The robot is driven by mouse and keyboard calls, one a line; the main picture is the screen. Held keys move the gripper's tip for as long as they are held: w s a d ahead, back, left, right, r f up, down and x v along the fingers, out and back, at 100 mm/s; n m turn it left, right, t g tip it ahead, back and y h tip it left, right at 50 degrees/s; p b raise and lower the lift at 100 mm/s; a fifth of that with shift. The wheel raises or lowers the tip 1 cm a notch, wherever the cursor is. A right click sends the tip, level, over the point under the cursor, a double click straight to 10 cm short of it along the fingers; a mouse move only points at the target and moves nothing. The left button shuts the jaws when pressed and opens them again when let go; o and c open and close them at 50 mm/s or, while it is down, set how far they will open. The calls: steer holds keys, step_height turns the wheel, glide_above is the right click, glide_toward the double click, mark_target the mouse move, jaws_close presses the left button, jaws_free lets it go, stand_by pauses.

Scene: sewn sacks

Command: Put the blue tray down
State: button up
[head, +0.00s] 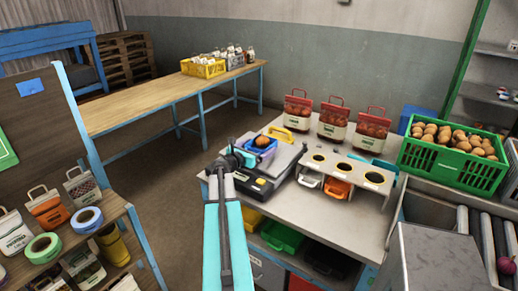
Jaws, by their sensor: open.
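The blue tray (262,150) is small and sits at the scale (270,170) on the near left of the grey workbench. A round brown item (262,141) lies in it. My gripper (247,156) is open at the tray's left side, with my arm reaching up from the bottom of the view. Part of the tray's near left side is hidden behind the gripper.
Three red-and-white sacks (333,122) stand along the bench's back. A holder with round holes (345,170) is right of the scale. A green crate of potatoes (452,158) and a roller conveyor (490,235) are at right. A shelf with sacks and tape rolls (88,219) is at left.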

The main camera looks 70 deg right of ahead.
steer(key=b+v, duration=0.2)
steer(key=v, duration=0.9)
steer(key=shift+w+a+b, duration=0.1)
steer(key=shift+a+b, duration=0.2)
steer(key=shift+a, duration=0.1)
stand_by(0.4)
